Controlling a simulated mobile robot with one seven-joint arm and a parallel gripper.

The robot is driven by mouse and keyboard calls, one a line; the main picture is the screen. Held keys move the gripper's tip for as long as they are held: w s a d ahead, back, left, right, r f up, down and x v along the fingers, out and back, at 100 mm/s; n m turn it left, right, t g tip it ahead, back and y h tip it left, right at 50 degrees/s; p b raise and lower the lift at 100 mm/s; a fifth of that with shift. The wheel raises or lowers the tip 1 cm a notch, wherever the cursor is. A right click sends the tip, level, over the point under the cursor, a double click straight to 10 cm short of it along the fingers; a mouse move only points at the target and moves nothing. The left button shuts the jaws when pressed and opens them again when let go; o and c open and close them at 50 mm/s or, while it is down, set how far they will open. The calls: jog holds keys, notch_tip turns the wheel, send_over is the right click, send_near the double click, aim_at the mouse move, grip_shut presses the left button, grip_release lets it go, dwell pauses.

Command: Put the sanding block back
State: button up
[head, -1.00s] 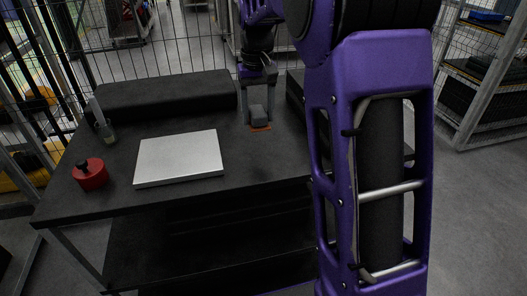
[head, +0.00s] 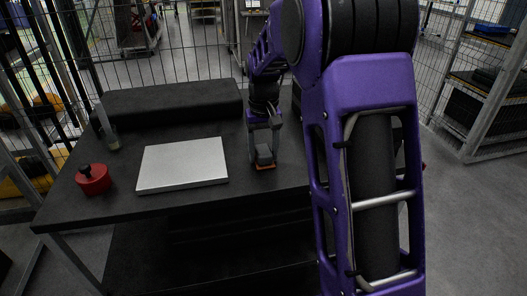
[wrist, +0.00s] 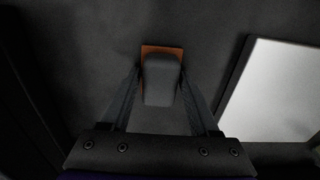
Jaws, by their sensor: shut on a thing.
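The sanding block (head: 265,155) is a small grey block with an orange underside. My gripper (head: 264,150) is shut on it, with one finger on each side. In the wrist view the block (wrist: 161,82) sits between the fingertips, with an orange edge showing at its far end. The block is over the dark table, right of the silver plate (head: 182,165) and apart from it. I cannot tell whether its underside touches the tabletop.
A red round object with a black knob (head: 93,180) stands at the table's left. A long black padded block (head: 172,103) lies along the back. Bare tabletop surrounds the sanding block. My purple arm hides the table's right side.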

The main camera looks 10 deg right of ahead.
aim_at(263, 149)
jog(key=o, duration=1.3)
jog(key=shift+f, duration=0.15)
notch_tip(263, 149, up, 12)
jog(key=shift+r+p, duration=0.2)
jog(key=shift+p, duration=0.9)
